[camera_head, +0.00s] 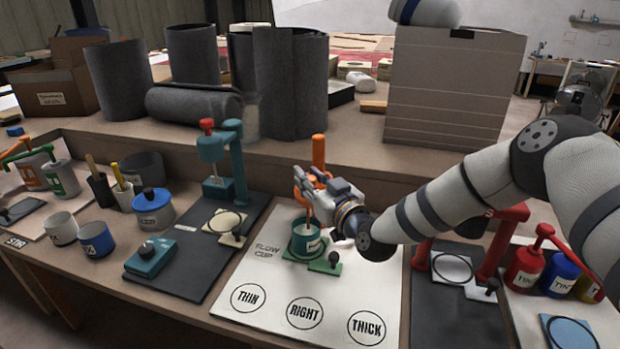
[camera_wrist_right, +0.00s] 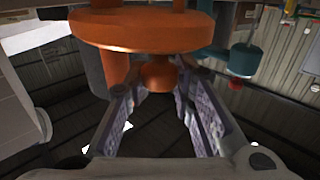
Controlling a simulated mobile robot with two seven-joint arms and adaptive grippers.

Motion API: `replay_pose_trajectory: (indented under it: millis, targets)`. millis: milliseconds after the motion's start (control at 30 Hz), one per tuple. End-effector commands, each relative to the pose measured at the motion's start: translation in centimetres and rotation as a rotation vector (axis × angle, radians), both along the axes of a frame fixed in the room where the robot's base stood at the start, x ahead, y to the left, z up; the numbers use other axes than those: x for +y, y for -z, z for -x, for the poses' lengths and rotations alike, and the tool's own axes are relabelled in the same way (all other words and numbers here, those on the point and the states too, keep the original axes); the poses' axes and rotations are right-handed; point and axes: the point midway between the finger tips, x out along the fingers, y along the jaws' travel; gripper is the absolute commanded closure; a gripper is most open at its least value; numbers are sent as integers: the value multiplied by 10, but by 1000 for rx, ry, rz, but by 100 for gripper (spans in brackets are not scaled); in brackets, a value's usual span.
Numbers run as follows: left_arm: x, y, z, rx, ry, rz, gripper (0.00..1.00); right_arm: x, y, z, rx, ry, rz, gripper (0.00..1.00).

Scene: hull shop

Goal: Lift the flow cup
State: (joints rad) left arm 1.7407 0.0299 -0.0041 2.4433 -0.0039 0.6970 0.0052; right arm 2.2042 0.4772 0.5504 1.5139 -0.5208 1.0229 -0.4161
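An orange stand (camera_head: 318,150) rises at the back of the white "FLOW CUP" mat (camera_head: 270,285), with an orange part (camera_head: 300,178) at its top front that I take for the flow cup. In the right wrist view, picture upside down, it is a wide orange disc (camera_wrist_right: 140,30) with a round knob (camera_wrist_right: 156,76). My right gripper (camera_head: 312,190) is at this part; its fingers (camera_wrist_right: 160,95) stand spread on both sides of the knob and look open. Contact cannot be told. A teal pot (camera_head: 306,241) stands below, with a thin pale rod above it. My left gripper is not in view.
A green pad with a dark knob (camera_head: 333,259) lies beside the pot. A teal stand (camera_head: 237,160) is left of the mat, a red stand (camera_head: 490,250) right. The mat's front, with its THIN, RIGHT and THICK circles, is clear.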

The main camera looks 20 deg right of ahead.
Motion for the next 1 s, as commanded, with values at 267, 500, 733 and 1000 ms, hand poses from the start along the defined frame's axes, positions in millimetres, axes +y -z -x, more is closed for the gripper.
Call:
replay_pose_trajectory:
  millis: [267, 500, 733, 1000]
  targets:
    - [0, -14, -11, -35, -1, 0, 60, 0, -29, 0, -10, 0, 0, 100]
    - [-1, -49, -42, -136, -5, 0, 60, 0, -101, 0, -24, 0, 1, 100]
    - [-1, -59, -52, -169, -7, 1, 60, 0, -118, 0, -11, 1, -1, 100]
    - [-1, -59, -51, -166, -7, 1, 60, -1, -117, -1, -10, 2, -2, 100]
